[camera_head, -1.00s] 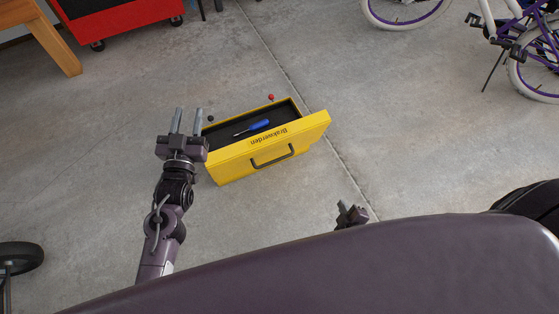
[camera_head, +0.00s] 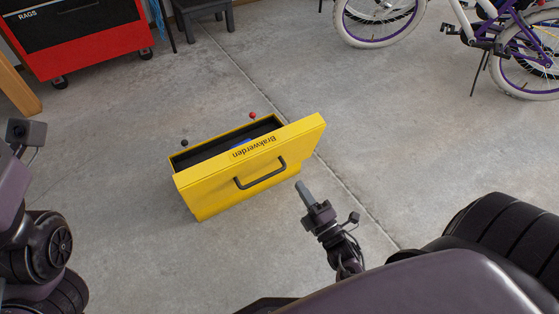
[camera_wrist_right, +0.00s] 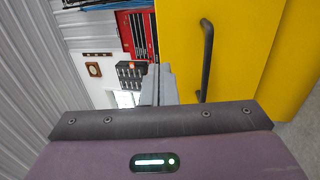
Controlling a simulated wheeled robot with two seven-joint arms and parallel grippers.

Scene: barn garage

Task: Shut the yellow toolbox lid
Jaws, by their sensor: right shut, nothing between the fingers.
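The yellow toolbox (camera_head: 210,208) stands on the concrete floor. Its lid (camera_head: 215,186) is open, standing up on the near side with the black handle (camera_head: 262,175) facing me. A little of a blue screwdriver (camera_head: 243,146) shows inside, mostly hidden behind the lid. My right gripper (camera_head: 304,190) is shut and empty, just right of and nearer than the lid, apart from the handle. In the right wrist view, its fingers (camera_wrist_right: 158,86) point ahead beside the lid (camera_wrist_right: 240,50) and handle (camera_wrist_right: 207,60). My left arm is at the left edge; its fingers are out of view.
A small red ball (camera_head: 252,115) and a black ball (camera_head: 184,142) show at the toolbox's far side. A red tool cart (camera_head: 90,55), a dark stool (camera_head: 203,12) and a bicycle (camera_head: 470,30) stand farther back. The floor around the toolbox is clear.

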